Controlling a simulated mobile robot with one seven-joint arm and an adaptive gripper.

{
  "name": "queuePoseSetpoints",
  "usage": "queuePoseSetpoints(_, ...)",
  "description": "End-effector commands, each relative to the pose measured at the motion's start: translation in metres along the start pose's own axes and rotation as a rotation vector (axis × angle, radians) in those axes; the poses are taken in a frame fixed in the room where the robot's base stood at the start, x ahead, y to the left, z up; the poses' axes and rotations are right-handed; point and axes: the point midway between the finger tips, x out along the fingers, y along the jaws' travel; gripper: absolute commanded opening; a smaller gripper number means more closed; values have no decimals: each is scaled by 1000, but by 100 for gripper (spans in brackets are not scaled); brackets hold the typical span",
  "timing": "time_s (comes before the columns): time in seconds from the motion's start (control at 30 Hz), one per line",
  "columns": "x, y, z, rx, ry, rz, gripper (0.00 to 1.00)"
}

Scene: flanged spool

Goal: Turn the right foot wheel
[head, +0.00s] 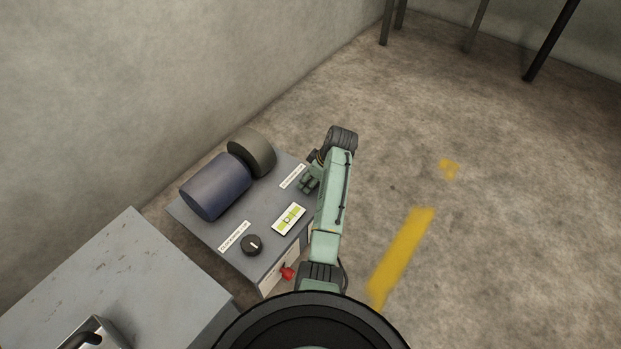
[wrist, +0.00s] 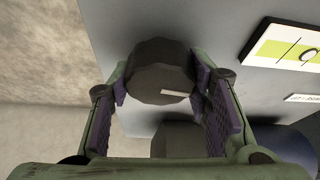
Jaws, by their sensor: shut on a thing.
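The right foot wheel is a dark, faceted knob (wrist: 156,72) with a pale pointer line, seen in the wrist view on the grey panel. My gripper (wrist: 162,88) is shut on it, one purple-padded finger on each side. In the head view my gripper (head: 309,184) is at the panel's right edge and hides this wheel. The left wheel (head: 252,245), a black knob with a white mark, stands near the front corner. A level gauge (head: 289,219) with a yellow-green window lies between them; it also shows in the wrist view (wrist: 284,52).
A blue cylinder (head: 215,187) and a grey drum (head: 252,153) lie on the panel's back half. A red part (head: 288,273) sticks out of the front face. A grey bench (head: 120,270) stands at front left. Floor to the right is clear.

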Motion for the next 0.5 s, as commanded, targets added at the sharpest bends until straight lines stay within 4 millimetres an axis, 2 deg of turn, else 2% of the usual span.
queuePoseSetpoints(0.13, 0, -1, 0, 0, 0, -2, 17)
queuePoseSetpoints(0.5, -2, -1, -1, 59, -1, 21, 17)
